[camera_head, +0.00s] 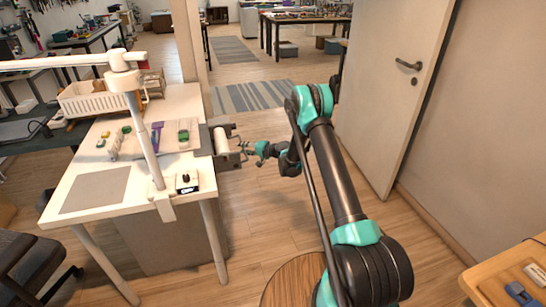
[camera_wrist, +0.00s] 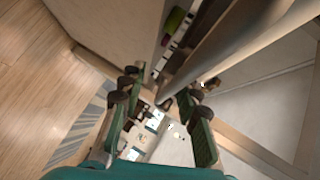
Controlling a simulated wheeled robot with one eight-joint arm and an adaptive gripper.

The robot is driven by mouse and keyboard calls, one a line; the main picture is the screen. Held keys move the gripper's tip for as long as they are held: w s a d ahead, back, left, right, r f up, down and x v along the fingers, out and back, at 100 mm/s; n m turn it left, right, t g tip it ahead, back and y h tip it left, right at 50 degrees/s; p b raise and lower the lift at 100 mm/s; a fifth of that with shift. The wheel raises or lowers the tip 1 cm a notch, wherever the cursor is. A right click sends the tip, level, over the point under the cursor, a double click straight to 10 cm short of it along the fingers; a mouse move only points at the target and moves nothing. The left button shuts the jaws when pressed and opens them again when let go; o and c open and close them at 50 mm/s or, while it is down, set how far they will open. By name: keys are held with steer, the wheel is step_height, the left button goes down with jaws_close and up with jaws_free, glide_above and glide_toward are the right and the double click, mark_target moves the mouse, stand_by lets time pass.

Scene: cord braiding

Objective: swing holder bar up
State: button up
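A long grey bar-like shape (camera_wrist: 205,50) comes from the upper right and ends between or just beyond the fingertips. I cannot tell whether a finger touches it, or which part is the holder bar.
The white table (camera_head: 180,104) carries a grey mat (camera_head: 96,190), small coloured items and a white post with a lamp-like arm (camera_head: 146,140). A white basket (camera_head: 88,100) stands at its back. A door (camera_head: 395,85) is behind my arm. Open wooden floor lies right of the table.

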steer(key=shift+s+d+f+m+y, duration=0.1)
steer(key=shift+d+f+m+y, duration=0.15)
steer(key=shift+f+m+y, duration=0.35)
steer(key=v, duration=1.6)
steer(key=shift+s+d, duration=0.25)
steer(key=shift+d, duration=0.05)
steer(key=shift+a, duration=0.1)
